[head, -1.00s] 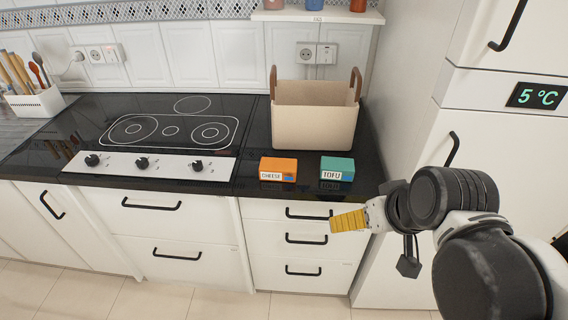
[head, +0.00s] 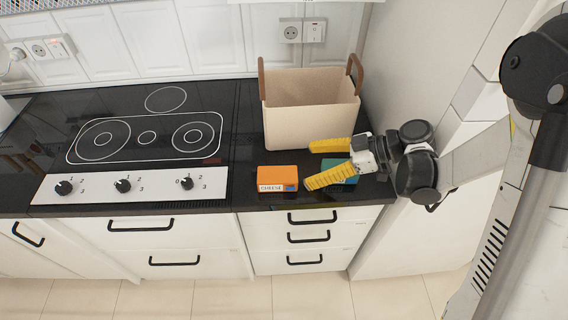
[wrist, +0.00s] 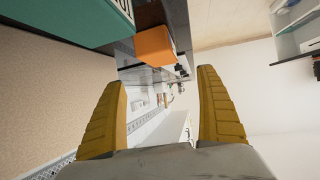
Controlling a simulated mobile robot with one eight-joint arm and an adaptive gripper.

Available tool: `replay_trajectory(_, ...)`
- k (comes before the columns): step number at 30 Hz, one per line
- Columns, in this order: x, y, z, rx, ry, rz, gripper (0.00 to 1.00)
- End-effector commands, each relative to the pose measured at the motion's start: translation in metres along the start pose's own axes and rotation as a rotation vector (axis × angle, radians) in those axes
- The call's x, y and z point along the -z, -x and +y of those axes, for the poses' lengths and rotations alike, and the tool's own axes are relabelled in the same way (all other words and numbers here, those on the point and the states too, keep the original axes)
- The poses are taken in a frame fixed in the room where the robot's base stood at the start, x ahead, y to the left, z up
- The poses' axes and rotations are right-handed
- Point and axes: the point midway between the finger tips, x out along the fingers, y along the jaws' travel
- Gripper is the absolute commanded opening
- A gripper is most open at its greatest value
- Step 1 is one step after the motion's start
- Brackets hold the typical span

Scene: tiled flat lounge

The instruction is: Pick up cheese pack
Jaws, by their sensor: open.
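The orange cheese pack (head: 277,178) lies on the black counter near its front edge. In the wrist view the orange pack (wrist: 155,47) shows ahead of the fingers, above the gap between them. My gripper (head: 309,165) has two yellow fingers, spread apart with nothing between them. It is just right of the cheese pack, pointing left, and looks apart from it. The wrist view also shows both open fingers (wrist: 161,95).
A green tofu pack (head: 341,170) is partly hidden behind my gripper; a green box (wrist: 75,22) fills the wrist view's upper left. A beige basket (head: 305,115) with brown handles stands behind. The hob (head: 145,139) is left. The counter between hob and cheese is clear.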

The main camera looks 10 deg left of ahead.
Motion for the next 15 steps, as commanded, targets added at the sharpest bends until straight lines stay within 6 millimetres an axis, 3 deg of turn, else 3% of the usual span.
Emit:
replay_trajectory(7,-0.003,-0.042,-0.001,0.005,0.008,0.003,0.85)
replay_trajectory(15,-0.003,-0.061,0.0,0.002,0.006,0.002,0.85)
